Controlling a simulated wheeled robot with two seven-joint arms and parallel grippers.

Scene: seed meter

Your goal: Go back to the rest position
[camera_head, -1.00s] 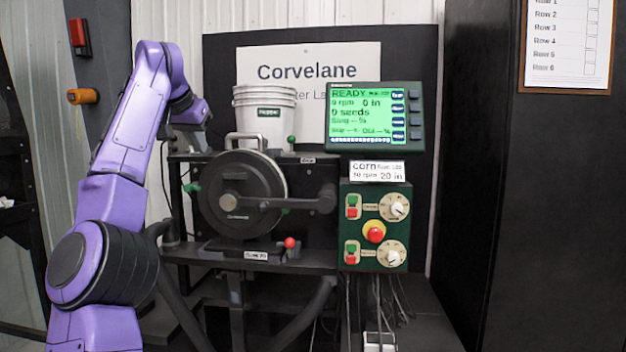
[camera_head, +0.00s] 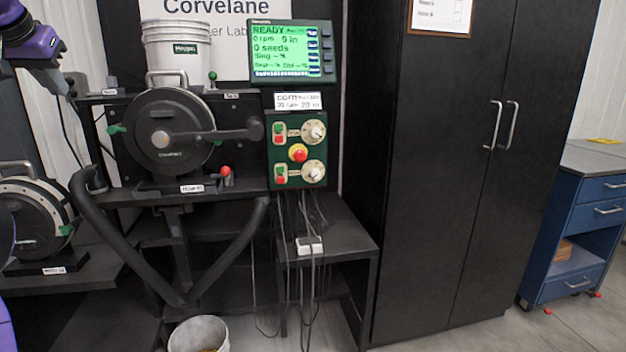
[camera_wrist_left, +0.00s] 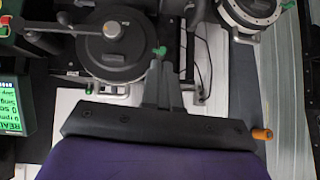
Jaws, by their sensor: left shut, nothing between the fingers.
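My left arm's purple wrist (camera_head: 32,38) shows at the top left edge of the head view, left of the white bucket. In the left wrist view my left gripper (camera_wrist_left: 158,66) has its grey fingers together, shut and empty. The fingers appear over the edge of the round black seed meter (camera_wrist_left: 112,48), near a green knob; I cannot tell how far apart they are in depth. In the head view the seed meter (camera_head: 168,132) sits upright on its stand. My right gripper is in neither view.
A green screen (camera_head: 291,52) reading READY stands above a control panel (camera_head: 298,150). A white bucket (camera_head: 177,48) is behind the meter. A second meter (camera_head: 30,215) is at the left. A black cabinet (camera_head: 450,180) and blue drawers (camera_head: 590,235) stand right. A pail (camera_head: 198,334) is on the floor.

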